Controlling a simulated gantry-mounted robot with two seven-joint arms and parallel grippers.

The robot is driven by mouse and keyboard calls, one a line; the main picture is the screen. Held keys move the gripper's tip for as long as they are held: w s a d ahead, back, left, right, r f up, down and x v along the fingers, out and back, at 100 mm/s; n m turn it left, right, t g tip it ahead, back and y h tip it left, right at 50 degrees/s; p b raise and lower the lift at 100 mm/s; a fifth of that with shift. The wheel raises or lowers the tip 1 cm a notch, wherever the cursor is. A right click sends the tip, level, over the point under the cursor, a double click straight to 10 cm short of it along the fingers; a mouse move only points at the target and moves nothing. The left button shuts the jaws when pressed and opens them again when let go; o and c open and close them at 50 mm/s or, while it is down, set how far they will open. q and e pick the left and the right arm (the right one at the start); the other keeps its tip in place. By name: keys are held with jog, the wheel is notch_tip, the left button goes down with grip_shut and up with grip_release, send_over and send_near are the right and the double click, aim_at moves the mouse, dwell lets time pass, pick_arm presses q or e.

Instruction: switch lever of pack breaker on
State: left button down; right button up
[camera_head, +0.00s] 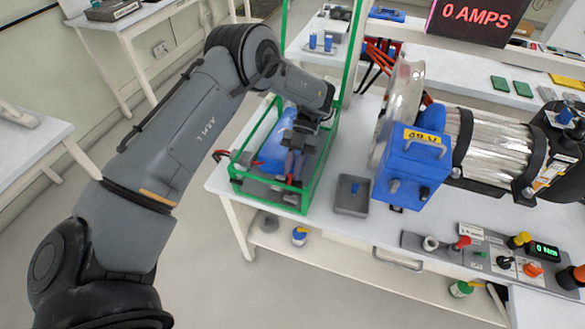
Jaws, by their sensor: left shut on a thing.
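My left arm comes in from the left and reaches down into a green-framed open cage (268,190) on the table. My left gripper (293,168) is inside the cage, pointing down, with its fingers closed on a small part that looks like the lever of the pack breaker. A spot of red shows at the fingertips. The fingers hide most of the lever, so its on or off position cannot be told. A rounded blue body (275,148) sits behind the gripper in the cage. My right gripper is not in view.
A blue box (412,170) marked 48 V and a silver cylinder (498,150) stand farther right. A control panel (490,255) lies in front. A display (474,20) reads 0 AMPS.

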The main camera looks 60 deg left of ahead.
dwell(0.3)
pick_arm(q)
jog(key=c, duration=1.1)
grip_release()
jog(key=p+v, duration=0.1)
jog(key=v, duration=0.3)
jog(key=shift+w+a+r, duration=0.1)
jog(key=shift+w+a, duration=0.15)
jog(key=b+v, duration=0.2)
jog(key=v, duration=0.2)
jog(key=shift+w+a+r, duration=0.1)
jog(key=shift+w+a, duration=0.15)
jog(key=shift+w+a+r+b, duration=0.15)
jog(key=shift+r+b, duration=0.05)
jog(key=shift+r, duration=0.1)
jog(key=shift+w+a+r+b, duration=0.15)
jog(key=shift+r+b, duration=0.05)
jog(key=shift+r, duration=0.15)
